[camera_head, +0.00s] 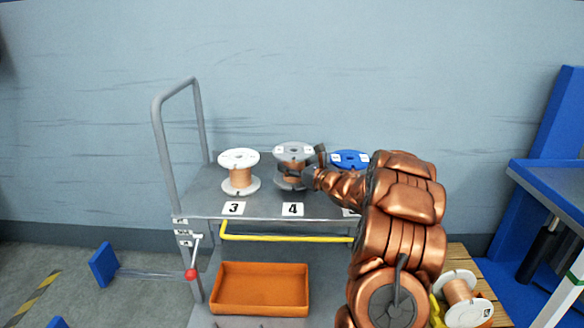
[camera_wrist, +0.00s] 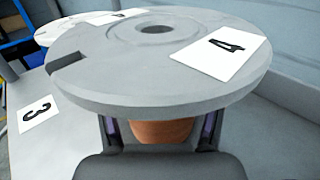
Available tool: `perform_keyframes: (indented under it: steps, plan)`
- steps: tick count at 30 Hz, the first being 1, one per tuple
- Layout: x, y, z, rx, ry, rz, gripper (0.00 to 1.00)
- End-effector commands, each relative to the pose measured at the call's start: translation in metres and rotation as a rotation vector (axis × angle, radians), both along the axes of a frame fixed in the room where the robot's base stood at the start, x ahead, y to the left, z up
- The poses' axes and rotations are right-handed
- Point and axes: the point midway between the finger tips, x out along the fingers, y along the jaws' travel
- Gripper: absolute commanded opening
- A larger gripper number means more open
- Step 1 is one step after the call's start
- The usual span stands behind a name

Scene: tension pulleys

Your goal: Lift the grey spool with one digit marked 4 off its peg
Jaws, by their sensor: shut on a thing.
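The grey spool (camera_head: 293,152) with copper-coloured wire is on the cart top behind the label 4, upright. In the wrist view its grey top flange (camera_wrist: 120,75) fills the upper half, with a white card (camera_wrist: 220,47) marked 4 and a centre hole. My gripper (camera_wrist: 160,132) is shut on the spool's wire-wound middle, one finger on each side below the flange. My gripper (camera_head: 306,177) also shows in the head view, reaching in from the right. The lower flange is partly hidden by my gripper, and I cannot see the peg.
A white spool (camera_head: 239,158) stands to the left behind label 3 (camera_head: 233,208). A blue spool (camera_head: 350,158) stands to the right, partly behind my arm. The cart's handle rail (camera_head: 157,140) rises at the left. An orange bin (camera_head: 260,288) sits on the lower shelf.

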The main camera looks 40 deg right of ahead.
Motion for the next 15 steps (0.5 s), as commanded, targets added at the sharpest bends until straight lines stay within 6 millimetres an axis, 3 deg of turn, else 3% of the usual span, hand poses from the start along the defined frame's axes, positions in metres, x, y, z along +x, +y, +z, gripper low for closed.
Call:
perform_keyframes:
  steps: [15]
  plan:
    - [-0.0001,-0.0004,0.0091,-0.001,-0.003,-0.001,0.01]
